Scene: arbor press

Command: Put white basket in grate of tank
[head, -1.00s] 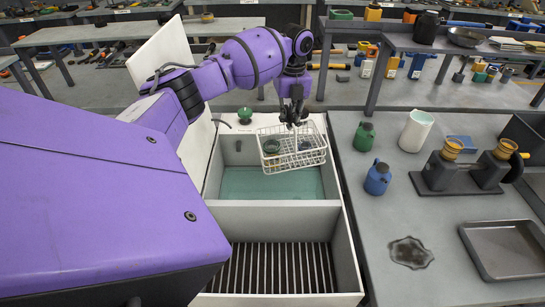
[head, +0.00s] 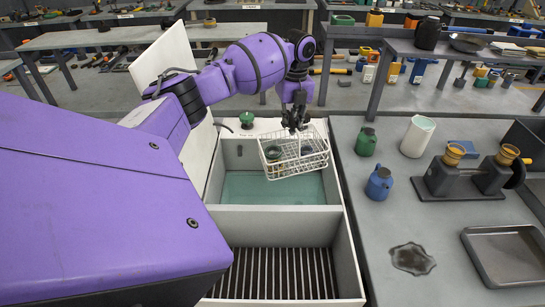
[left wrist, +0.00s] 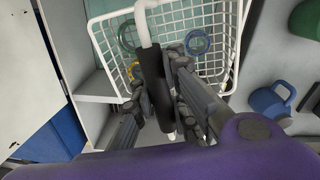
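The white wire basket (head: 300,165) hangs above the water compartment of the tank (head: 272,212), near its back right. It is tilted in the head view. A few small ring-like parts lie inside it, also seen in the left wrist view (left wrist: 194,42). My left gripper (head: 295,122) is at the top of the basket's handle. In the left wrist view its fingers (left wrist: 165,95) are closed around the black grip of the white handle. The slatted grate (head: 275,268) lies in the tank's front compartment, with nothing on it. My right gripper is not in view.
A divider wall (head: 275,219) stands between water and grate. On the bench at right are a green jug (head: 366,141), a blue jug (head: 379,183), a white cylinder (head: 417,136), a black fixture (head: 455,178) and a grey tray (head: 507,254). The white lid (head: 170,75) stands at left.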

